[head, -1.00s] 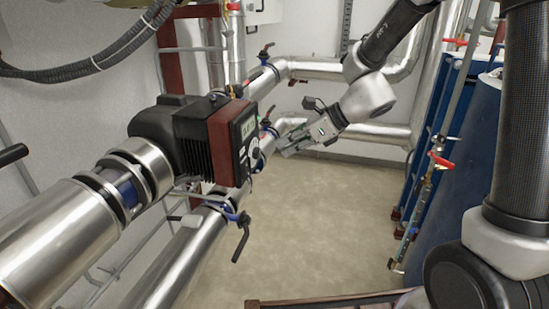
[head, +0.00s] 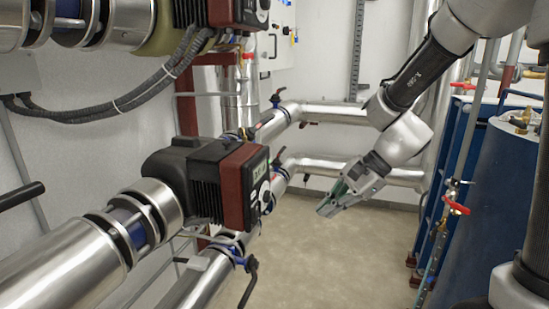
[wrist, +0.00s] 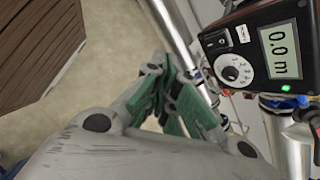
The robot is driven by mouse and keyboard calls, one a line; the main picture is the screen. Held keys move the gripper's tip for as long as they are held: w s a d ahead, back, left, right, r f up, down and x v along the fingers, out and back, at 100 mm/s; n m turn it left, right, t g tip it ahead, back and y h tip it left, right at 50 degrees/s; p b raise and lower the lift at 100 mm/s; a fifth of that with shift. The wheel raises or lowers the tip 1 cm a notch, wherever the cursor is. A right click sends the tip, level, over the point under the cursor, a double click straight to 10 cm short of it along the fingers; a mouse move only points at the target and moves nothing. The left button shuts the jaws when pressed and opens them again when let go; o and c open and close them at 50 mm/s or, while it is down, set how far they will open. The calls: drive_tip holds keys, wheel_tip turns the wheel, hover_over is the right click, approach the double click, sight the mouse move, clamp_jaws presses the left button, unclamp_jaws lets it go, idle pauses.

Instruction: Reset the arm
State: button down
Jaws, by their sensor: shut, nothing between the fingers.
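My gripper (head: 328,208) hangs in the middle of the head view, pointing down and left over the bare floor, to the right of the pump and apart from it. In the wrist view my gripper (wrist: 190,128) shows its green-padded fingers together with nothing held. The red and black pump (head: 238,185) sits on the silver pipe at the left. In the wrist view the pump's control face (wrist: 262,58) shows a dial, a green light and a display reading "0.0 m".
Silver pipes (head: 330,114) run along the back wall. A blue tank (head: 500,200) and red-handled valves (head: 455,205) stand at the right. A second pump (head: 238,12) is at the upper left. The floor (head: 335,260) is clear. A brown slatted surface (wrist: 60,35) shows in the wrist view.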

drive_tip(key=s+d+r+n+t+h, duration=0.1)
drive_tip(key=s+d+r+n+h, duration=0.3)
drive_tip(key=s+d, duration=0.4)
drive_tip(key=s+d+r+n+t+h, duration=0.2)
drive_tip(key=s+d+r+n, duration=0.4)
drive_tip(key=d, duration=0.8)
drive_tip(key=shift+s+n+h, duration=0.9)
drive_tip(key=shift+s+n, duration=0.1)
drive_tip(key=shift+n, duration=0.5)
